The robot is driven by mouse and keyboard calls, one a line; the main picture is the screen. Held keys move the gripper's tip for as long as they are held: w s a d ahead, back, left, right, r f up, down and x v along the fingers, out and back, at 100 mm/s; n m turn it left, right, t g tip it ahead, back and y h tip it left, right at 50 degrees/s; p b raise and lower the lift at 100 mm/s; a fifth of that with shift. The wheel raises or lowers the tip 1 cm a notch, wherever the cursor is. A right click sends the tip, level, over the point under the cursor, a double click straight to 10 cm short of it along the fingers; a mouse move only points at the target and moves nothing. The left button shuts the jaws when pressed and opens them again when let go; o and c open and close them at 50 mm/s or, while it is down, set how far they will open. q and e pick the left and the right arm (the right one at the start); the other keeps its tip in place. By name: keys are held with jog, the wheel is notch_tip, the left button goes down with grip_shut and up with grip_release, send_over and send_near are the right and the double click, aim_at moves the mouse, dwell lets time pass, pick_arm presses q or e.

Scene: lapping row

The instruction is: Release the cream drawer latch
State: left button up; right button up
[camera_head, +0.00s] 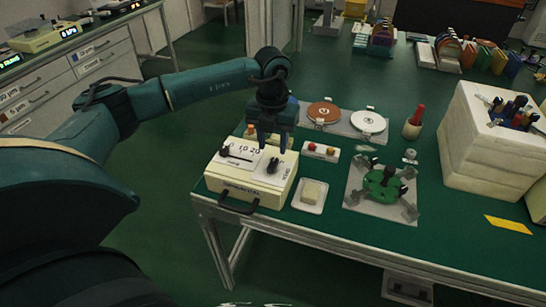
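A cream box (224,178) stands at the near left corner of the green table. Its top has a printed scale with 0, 10 and 20, a black knob (225,151) at the left and another black knob (272,165) at the right. Its front carries a dark label and a black bow handle (238,207). I cannot tell which part is the latch. My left gripper (273,144) points down over the back right part of the box, its fingers apart and nothing visible between them. Contact with the box cannot be told. My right gripper is not in view.
Right of the box are a small box with coloured buttons (320,152), a white dish (308,195) with a cream block, and a green fixture (385,184) on a grey plate. Round discs (324,112) lie behind. A cream block stack (485,140) stands at the right.

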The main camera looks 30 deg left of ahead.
aim_at(273, 163)
pick_arm(q)
notch_tip(273, 163, down, 6)
jog(key=shift+f, duration=0.1)
dwell(0.4)
grip_shut()
